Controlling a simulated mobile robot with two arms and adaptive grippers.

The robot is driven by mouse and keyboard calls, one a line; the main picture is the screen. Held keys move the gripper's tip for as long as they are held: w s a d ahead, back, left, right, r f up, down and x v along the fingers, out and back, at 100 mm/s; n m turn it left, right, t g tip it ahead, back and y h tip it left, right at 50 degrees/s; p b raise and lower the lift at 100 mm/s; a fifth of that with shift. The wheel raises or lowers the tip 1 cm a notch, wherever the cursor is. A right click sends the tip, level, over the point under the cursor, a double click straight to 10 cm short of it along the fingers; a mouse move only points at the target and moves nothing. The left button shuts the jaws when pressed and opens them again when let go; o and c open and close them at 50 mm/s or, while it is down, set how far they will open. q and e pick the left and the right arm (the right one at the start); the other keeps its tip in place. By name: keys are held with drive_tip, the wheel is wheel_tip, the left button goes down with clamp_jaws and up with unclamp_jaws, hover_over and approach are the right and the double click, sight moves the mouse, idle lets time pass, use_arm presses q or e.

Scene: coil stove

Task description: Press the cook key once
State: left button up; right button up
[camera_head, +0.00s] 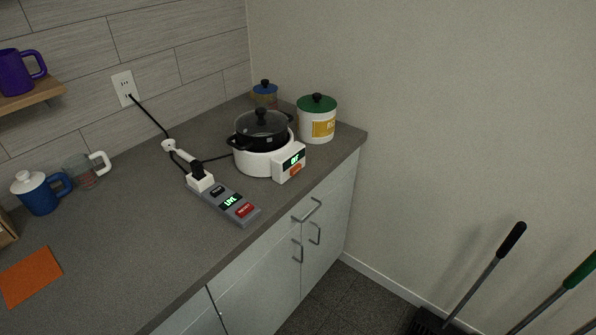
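A white cooker (256,163) stands on the grey counter (150,240) near its right end, with a black glass-lidded pot (262,128) on it. Its front control box (289,161) has a small lit green display (294,158) and an orange key (295,170) below it. Any lettering on this key is too small to read. A grey power strip (222,202) in front of the cooker shows a lit green "LIVE" display (230,201) and a red switch (245,210). A white plug (199,180) sits at its far end. Neither of my grippers is in view.
A white canister with a green lid (317,119) and a blue-lidded jar (265,94) stand behind the cooker. A blue mug (38,193), a glass mug (87,171) and an orange mat (30,276) are at left. Black cords cross the counter. Long-handled tools (489,270) lean at lower right.

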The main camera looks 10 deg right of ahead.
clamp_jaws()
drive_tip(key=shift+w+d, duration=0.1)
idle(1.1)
